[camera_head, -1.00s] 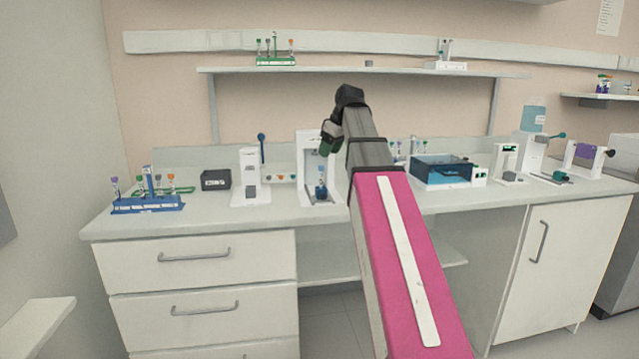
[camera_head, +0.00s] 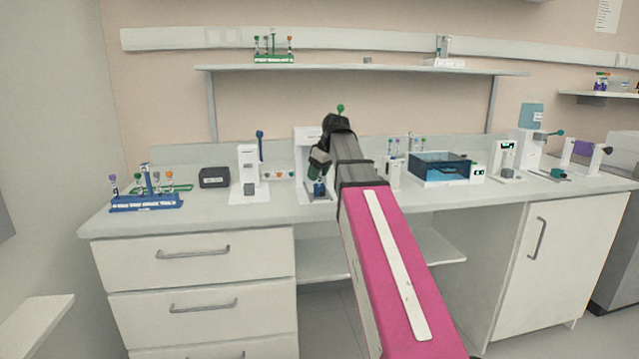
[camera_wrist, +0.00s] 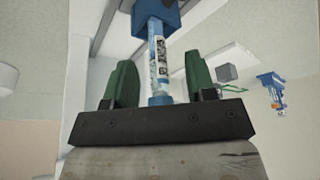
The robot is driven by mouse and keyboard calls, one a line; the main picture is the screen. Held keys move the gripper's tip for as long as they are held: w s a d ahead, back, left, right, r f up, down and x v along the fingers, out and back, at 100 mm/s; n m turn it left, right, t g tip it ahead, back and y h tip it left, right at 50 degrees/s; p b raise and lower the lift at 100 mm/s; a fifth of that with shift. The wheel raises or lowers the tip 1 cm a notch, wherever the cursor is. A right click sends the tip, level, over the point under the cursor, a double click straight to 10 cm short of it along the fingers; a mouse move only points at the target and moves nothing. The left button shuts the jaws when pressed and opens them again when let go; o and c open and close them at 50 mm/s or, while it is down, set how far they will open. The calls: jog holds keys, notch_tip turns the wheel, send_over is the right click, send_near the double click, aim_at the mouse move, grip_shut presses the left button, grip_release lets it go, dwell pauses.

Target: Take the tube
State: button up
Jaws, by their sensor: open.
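The tube (camera_wrist: 158,50) shows in the wrist view with a white printed label. One end sits in a blue holder (camera_wrist: 178,16), and a blue end points toward my gripper's palm. My gripper (camera_wrist: 159,68) is open, with one green finger on each side of the tube and visible gaps between. In the head view my gripper (camera_head: 318,170) is low in front of a white device (camera_head: 305,150) on the bench. The blue holder (camera_head: 319,188) shows just below it there, and the tube is mostly hidden.
A blue rack (camera_head: 146,202) with tubes and a black box (camera_head: 214,178) stand to the left. A white device with a blue-knobbed lever (camera_head: 249,170) is close on the left. A blue bath (camera_head: 440,168) stands to the right. A shelf (camera_head: 360,71) hangs above.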

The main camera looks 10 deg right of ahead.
jog(key=shift+f, duration=0.1)
jog(key=c, duration=0.8)
jog(key=shift+c, duration=0.2)
jog(key=shift+r, duration=0.7)
jog(key=r, duration=0.2)
jog(key=a+r, duration=0.1)
jog(key=shift+s+r, duration=0.15)
jog(key=shift+s, duration=0.1)
jog(key=s+a+r, duration=0.5)
jog(key=a+r, duration=0.1)
jog(key=a, duration=0.3)
jog(key=shift+s+r, duration=0.15)
jog(key=shift+s, duration=0.15)
jog(key=shift+c, duration=0.3)
